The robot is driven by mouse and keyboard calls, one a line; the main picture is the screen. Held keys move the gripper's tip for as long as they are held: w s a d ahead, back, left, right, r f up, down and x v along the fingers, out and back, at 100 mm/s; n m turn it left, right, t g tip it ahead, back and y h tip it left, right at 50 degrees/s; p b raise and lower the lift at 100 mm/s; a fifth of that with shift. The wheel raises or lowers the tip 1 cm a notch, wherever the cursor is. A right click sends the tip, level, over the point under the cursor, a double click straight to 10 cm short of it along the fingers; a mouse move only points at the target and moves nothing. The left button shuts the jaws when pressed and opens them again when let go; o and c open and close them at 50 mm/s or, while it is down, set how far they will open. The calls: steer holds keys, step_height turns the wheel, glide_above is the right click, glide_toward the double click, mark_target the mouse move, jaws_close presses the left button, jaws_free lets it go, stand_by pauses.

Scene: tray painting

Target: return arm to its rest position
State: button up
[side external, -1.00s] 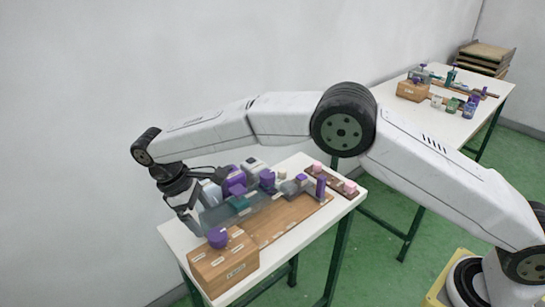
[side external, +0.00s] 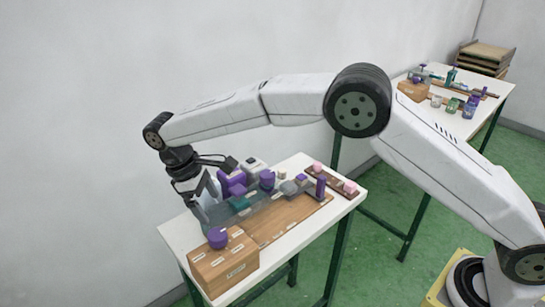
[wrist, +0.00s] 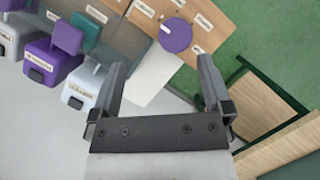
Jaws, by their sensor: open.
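My gripper (wrist: 160,85) shows in the wrist view with its two fingers wide apart and nothing between them. Whether the fingertips touch anything is hard to tell in the side view.
Purple, teal and grey containers (side external: 237,187) crowd the back beside my gripper. A wooden board (side external: 285,222) lies in the middle. A second table (side external: 480,118) stands behind.

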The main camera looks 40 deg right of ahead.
steer(key=s+d+m+t+y, duration=0.1)
steer(key=s+d+m+t, duration=0.15)
steer(key=s+d, duration=0.5)
steer(key=s+d+m+t+y, duration=0.1)
steer(key=s+d+m, duration=0.25)
steer(key=d, duration=0.75)
steer(key=s+d+f+m+t, duration=0.1)
steer(key=s+d, duration=0.4)
steer(key=s, duration=0.5)
steer(key=shift+m+t+y, duration=0.3)
steer(key=shift+m+t, duration=0.15)
steer(key=shift+m, duration=0.25)
